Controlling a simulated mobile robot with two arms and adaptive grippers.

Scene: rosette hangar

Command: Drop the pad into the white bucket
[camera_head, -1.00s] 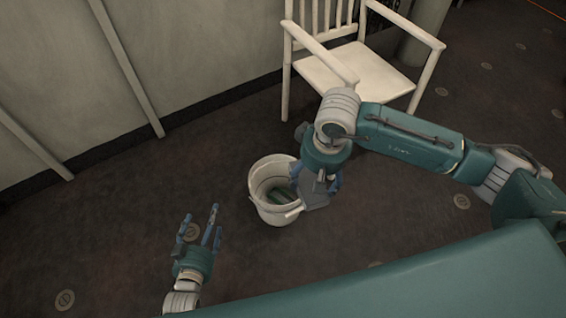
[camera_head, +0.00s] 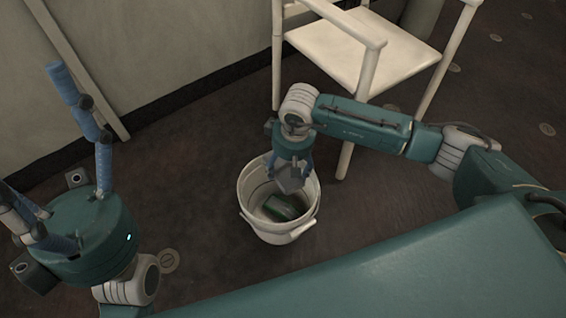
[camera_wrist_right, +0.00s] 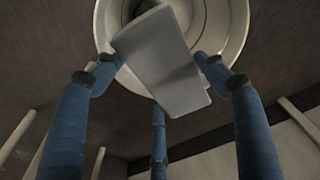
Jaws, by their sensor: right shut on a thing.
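The pad (camera_head: 290,180) is a flat grey slab. My right gripper (camera_head: 289,168) is shut on it and holds it over the white bucket (camera_head: 246,212), within the outline of the bucket's mouth. In the right wrist view the pad (camera_wrist_right: 168,68) lies between the blue fingers of the right gripper (camera_wrist_right: 157,82), with the bucket's rim (camera_wrist_right: 240,25) beyond it. How high the pad is above the rim I cannot tell. My left gripper (camera_head: 38,140) is empty, its blue fingers spread open, at the left of the head view.
A dark green object (camera_head: 284,208) lies inside the bucket. A white wooden chair (camera_head: 365,55) stands behind the bucket, close to my right arm. A pale wall (camera_head: 150,50) runs along the back left. The dark floor (camera_head: 195,190) left of the bucket is clear.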

